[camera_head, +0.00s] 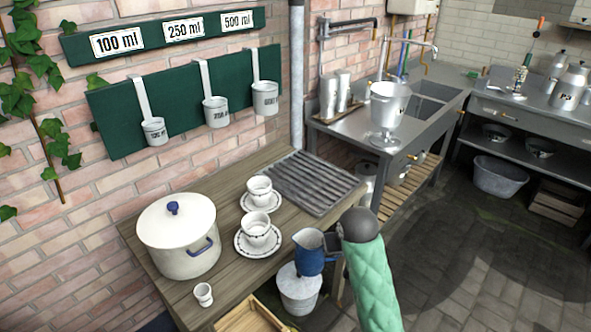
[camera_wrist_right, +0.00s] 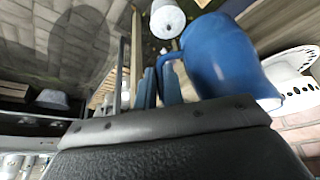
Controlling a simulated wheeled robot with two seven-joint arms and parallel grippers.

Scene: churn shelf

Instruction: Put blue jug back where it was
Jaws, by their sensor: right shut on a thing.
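The blue jug (camera_head: 309,257) is upright just off the right front edge of the wooden table, over a white enamel bucket in the head view. My right gripper (camera_head: 331,246) is shut on the jug's handle, on the jug's right side. In the right wrist view, the blue jug (camera_wrist_right: 218,58) fills the upper right, and the fingers of my right gripper (camera_wrist_right: 168,82) close around its handle. The gap between the jug and the bucket is hard to judge. My left gripper is not in view.
The wooden table (camera_head: 215,276) carries a lidded white pot (camera_head: 180,238), two stacks of cups on saucers (camera_head: 258,232), a tiny cup (camera_head: 203,294) and a metal grate (camera_head: 312,182). The white bucket (camera_head: 298,291) stands beside it. Measuring cups hang on the green board (camera_head: 183,108).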

